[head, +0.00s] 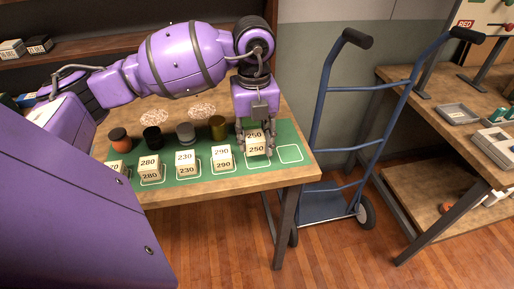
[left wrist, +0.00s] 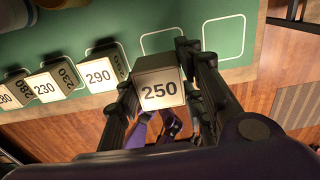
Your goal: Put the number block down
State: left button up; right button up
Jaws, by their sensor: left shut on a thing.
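A white block marked 250 (head: 256,149) is between the fingers of my left gripper (head: 257,140), near the right end of a green mat (head: 208,178). In the left wrist view, the gripper's two dark fingers are shut on the sides of the block (left wrist: 160,92). I cannot tell whether its underside touches the mat. Blocks marked 280 (head: 149,170), 230 (head: 186,164) and 290 (head: 222,158) stand in a row to its left on white outlined squares. An empty outlined square (head: 290,153) lies right of the held block. My right gripper is not in view.
Behind the row stand an orange-and-black item (head: 118,140), a black one (head: 152,137), a grey one (head: 185,133) and an olive cylinder (head: 218,127) on the wooden table (head: 225,190). A blue hand truck (head: 340,170) stands right of the table.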

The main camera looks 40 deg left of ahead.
aim_at(257, 158)
pick_arm(q)
jog(key=shift+w+f, duration=0.35)
jog(key=shift+f, duration=0.05)
jog(key=shift+w+a+f, duration=0.1)
jog(key=shift+w+f, duration=0.05)
jog(key=shift+f, duration=0.75)
jog(key=shift+w+f, duration=0.1)
jog(key=shift+f, duration=0.8)
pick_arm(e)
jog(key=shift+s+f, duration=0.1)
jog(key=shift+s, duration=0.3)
pick_arm(q)
jog(key=shift+f, duration=0.2)
jog(key=o, duration=1.1)
jog(key=shift+o, duration=0.2)
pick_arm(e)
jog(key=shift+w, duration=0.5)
